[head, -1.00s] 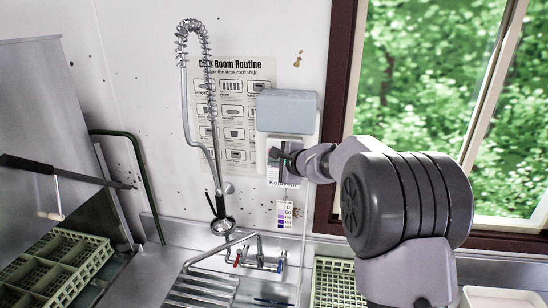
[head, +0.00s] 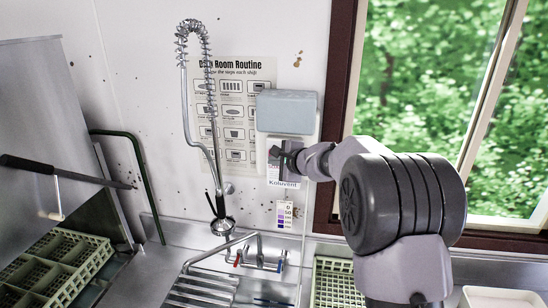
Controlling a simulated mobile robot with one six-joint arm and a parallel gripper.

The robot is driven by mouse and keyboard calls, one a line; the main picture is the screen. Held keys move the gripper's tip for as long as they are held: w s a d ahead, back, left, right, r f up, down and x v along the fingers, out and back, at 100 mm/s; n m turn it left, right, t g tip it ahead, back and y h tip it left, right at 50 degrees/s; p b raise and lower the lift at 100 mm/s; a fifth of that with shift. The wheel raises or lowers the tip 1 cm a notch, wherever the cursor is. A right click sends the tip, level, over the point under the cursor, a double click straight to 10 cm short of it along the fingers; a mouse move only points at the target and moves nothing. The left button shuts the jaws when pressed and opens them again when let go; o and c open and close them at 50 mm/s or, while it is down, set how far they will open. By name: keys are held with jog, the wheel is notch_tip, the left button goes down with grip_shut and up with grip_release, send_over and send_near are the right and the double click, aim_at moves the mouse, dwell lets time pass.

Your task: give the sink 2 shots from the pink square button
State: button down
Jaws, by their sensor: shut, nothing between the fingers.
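A dispenser (head: 286,112) with a blue-grey top and a white lower body hangs on the wall above the sink. A label reading "Koluvent" shows on its lower part. My gripper (head: 274,157) is shut and empty in front of the dispenser's lower body. I cannot tell whether it touches the dispenser. No pink square button is visible; the gripper and wrist cover part of the dispenser's front. The sink (head: 205,290) with a metal rack lies below, partly cut off by the bottom edge.
A spring-hose sprayer (head: 185,95) stands left of the dispenser. A tap with red and blue handles (head: 260,255) is below. Green dish racks (head: 55,268) sit at the left and another (head: 335,283) right of the sink. A window is at the right.

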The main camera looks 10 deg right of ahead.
jog(key=shift+w+d+p, duration=0.3)
jog(key=shift+w+p, duration=0.15)
jog(key=shift+w, duration=0.25)
dwell(0.7)
dwell(0.4)
jog(key=shift+s+a+b, duration=0.2)
jog(key=shift+s+b, duration=0.35)
jog(key=shift+b, duration=0.05)
jog(key=shift+s+a+b, duration=0.2)
jog(key=shift+s+b, duration=0.3)
jog(key=shift+b, duration=0.1)
jog(key=shift+w+d, duration=0.1)
jog(key=shift+w, duration=0.3)
